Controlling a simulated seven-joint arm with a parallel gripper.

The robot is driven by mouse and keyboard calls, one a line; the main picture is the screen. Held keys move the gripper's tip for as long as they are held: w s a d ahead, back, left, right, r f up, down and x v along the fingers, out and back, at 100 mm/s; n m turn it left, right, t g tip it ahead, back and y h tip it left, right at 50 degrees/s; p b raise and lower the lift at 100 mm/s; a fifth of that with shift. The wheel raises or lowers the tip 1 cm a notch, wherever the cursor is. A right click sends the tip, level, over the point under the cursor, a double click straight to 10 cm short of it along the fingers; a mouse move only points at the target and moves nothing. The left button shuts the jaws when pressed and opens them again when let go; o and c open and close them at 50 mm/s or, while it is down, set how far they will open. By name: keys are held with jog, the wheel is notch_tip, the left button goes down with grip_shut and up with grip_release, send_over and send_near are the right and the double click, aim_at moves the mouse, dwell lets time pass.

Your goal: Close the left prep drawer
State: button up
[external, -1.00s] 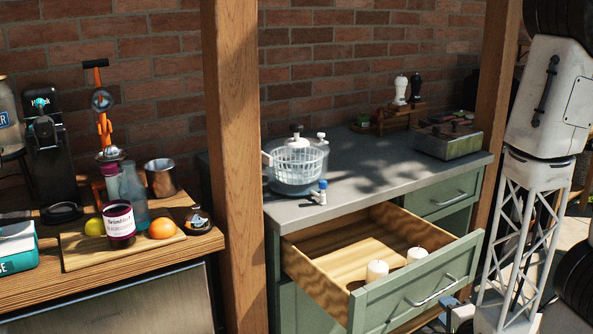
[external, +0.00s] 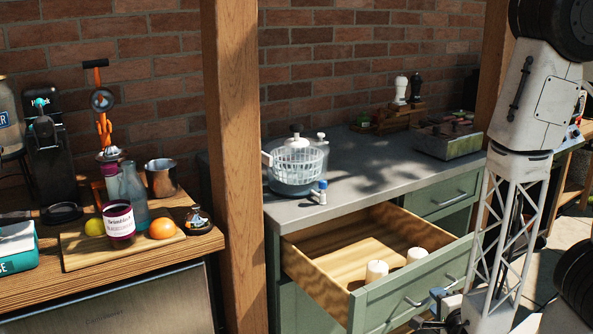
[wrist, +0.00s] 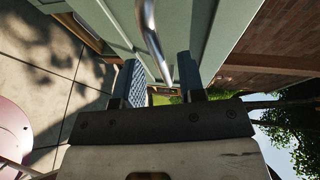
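The left prep drawer (external: 372,258) is a green-fronted wooden drawer pulled far out of the cabinet under the grey counter. Two white candles (external: 377,271) stand inside near its front. Its metal bar handle (external: 437,290) is on the front face and also shows in the wrist view (wrist: 153,45). My gripper (external: 432,315) is low in front of the drawer front, near the handle.
A second drawer (external: 443,195) at the right is shut. The grey counter (external: 370,185) carries a salad spinner (external: 296,163), a small blue-capped bottle (external: 322,190) and a metal box (external: 447,140). A wooden post (external: 235,170) stands left of the cabinet.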

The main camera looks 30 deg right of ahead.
jog(key=shift+x, duration=1.3)
grip_shut()
